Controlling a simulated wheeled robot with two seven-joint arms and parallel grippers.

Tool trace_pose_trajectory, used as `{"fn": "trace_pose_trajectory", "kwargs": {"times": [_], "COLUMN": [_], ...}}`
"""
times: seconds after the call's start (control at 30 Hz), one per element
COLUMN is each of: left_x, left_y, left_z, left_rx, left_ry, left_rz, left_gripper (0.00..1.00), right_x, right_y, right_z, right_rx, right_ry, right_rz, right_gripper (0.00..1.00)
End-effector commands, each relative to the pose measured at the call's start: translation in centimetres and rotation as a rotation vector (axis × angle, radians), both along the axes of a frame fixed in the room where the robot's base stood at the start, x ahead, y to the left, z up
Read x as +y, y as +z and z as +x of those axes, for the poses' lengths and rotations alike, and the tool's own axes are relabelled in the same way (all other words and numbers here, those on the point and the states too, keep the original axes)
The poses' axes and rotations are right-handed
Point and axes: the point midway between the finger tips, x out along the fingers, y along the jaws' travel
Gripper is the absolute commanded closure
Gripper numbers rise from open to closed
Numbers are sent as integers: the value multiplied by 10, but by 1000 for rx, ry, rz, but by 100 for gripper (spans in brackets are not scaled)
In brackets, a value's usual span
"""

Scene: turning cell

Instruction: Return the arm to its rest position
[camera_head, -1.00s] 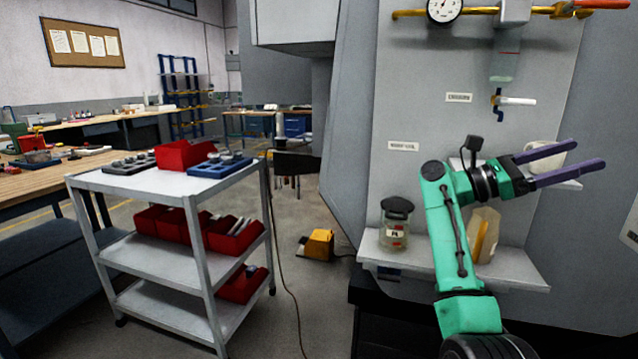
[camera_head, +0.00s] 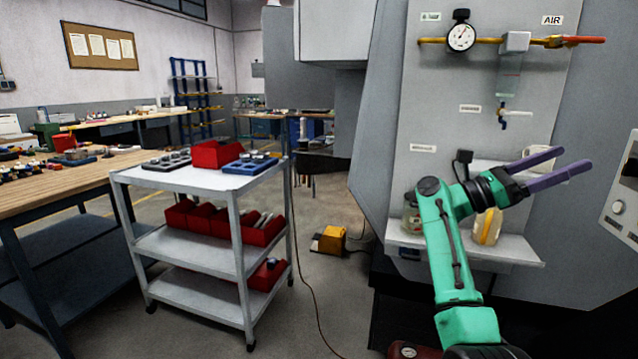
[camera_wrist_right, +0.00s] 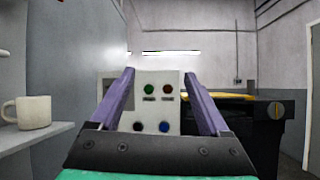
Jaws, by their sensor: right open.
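My right gripper (camera_head: 557,168) is open and empty, with two purple fingers apart. It is raised in front of the grey machine panel, at the height of the small shelf's upper level, and points to the right. In the right wrist view the fingers (camera_wrist_right: 165,100) stand apart with nothing between them; a panel with coloured buttons (camera_wrist_right: 155,105) shows behind. My green right arm reaches up from the bottom of the head view. My left gripper is not in view.
A lower shelf (camera_head: 520,257) holds a jar (camera_head: 411,212) and a bottle (camera_head: 487,227), both partly behind my arm. A gauge (camera_head: 461,37) and air pipe are above. A white mug (camera_wrist_right: 33,111) stands left in the wrist view. A cart (camera_head: 190,180) stands left, with floor between.

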Motion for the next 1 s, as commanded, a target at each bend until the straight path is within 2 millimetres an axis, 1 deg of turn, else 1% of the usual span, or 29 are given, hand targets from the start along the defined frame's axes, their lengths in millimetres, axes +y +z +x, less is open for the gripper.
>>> {"fn": "trace_pose_trajectory", "kwargs": {"times": [0.03,0.17,0.27,0.37,0.47,0.57,0.6,0.67,0.7,0.77,0.8,0.87,0.9,0.97,1.0], "left_x": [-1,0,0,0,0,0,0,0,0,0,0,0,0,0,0], "left_y": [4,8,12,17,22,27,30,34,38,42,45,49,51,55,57], "left_z": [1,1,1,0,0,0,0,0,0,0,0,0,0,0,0], "left_rx": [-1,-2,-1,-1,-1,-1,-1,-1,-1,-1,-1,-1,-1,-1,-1], "left_ry": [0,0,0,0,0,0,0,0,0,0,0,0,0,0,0], "left_rz": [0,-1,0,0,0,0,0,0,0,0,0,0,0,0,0], "left_gripper": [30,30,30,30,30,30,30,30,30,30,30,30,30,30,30], "right_x": [2,10,18,29,42,58,65,78,87,101,110,121,128,138,143], "right_y": [-5,-24,-44,-72,-110,-161,-187,-232,-268,-323,-360,-414,-450,-501,-533], "right_z": [9,33,54,78,100,121,128,136,138,135,130,115,102,77,57], "right_rx": [67,252,412,597,801,1031,1136,1306,1429,1610,1723,1882,1982,2122,2209], "right_ry": [2,9,14,21,28,38,44,55,65,81,94,114,131,159,180], "right_rz": [-25,-98,-163,-241,-329,-435,-486,-575,-642,-750,-824,-935,-1012,-1130,-1211], "right_gripper": [20,20,20,20,20,20,20,20,20,20,20,20,20,20,20]}}
